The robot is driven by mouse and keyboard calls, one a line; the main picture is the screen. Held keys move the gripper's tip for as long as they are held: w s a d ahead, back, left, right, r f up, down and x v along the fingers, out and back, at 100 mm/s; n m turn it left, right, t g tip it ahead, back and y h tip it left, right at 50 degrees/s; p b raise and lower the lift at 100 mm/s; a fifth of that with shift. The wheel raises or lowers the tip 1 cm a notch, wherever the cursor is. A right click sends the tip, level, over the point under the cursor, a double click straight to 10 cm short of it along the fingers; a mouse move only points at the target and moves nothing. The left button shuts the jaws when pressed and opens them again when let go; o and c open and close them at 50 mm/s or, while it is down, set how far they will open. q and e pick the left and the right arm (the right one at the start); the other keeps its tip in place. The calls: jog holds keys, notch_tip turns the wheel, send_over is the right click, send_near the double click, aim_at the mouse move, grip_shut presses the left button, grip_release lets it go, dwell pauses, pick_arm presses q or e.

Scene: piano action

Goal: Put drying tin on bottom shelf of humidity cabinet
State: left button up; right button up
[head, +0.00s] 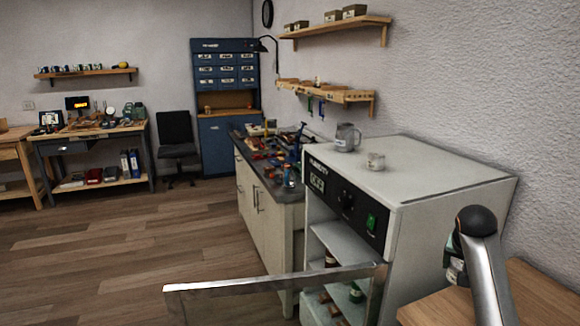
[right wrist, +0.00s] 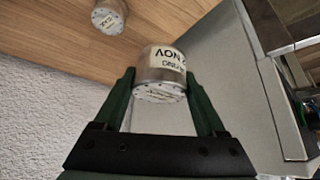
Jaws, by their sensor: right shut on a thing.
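The humidity cabinet (head: 425,220) is a white box with a black control panel, standing right of centre in the head view. Its door (head: 260,286) is swung open toward the left. A pale shelf (head: 345,242) shows inside, but the lowest part is largely hidden by the door. My right gripper (right wrist: 160,85) is shut on a metal tin with a white label (right wrist: 162,62), its lettering upside down in the right wrist view. In the head view the right gripper (head: 455,264) is partly hidden behind my own arm, right of the cabinet. My left gripper is not in view.
Another labelled tin (right wrist: 108,16) stands on the wooden table (right wrist: 60,32). Small bottles (head: 356,292) and wooden blocks (head: 325,298) sit inside the cabinet. The floor (head: 120,250) at left is clear.

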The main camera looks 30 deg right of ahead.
jog(key=w+a+f+n, duration=0.1)
jog(key=w+a+f, duration=0.1)
jog(key=a+f, duration=0.4)
jog(key=w+a+f+n, duration=0.1)
jog(key=w+a+f, duration=0.1)
jog(key=a+f, duration=0.5)
jog(key=w+a+r+n+t+y, duration=0.1)
jog(key=a+r+n, duration=0.1)
jog(key=a+r, duration=0.35)
jog(key=w+a+r+n+t+y, duration=0.2)
jog(key=a, duration=0.6)
jog(key=s+a+r+n+y, duration=0.1)
jog(key=s+a+r+n, duration=0.1)
jog(key=a, duration=0.6)
jog(key=s+a+r+n+y, duration=0.2)
jog(key=s+a+r+n, duration=0.1)
jog(key=a, duration=0.5)
jog(key=shift+s+a+r+n+t, duration=0.3)
jog(key=shift+r+n+t, duration=0.1)
jog(key=shift+r+n, duration=0.5)
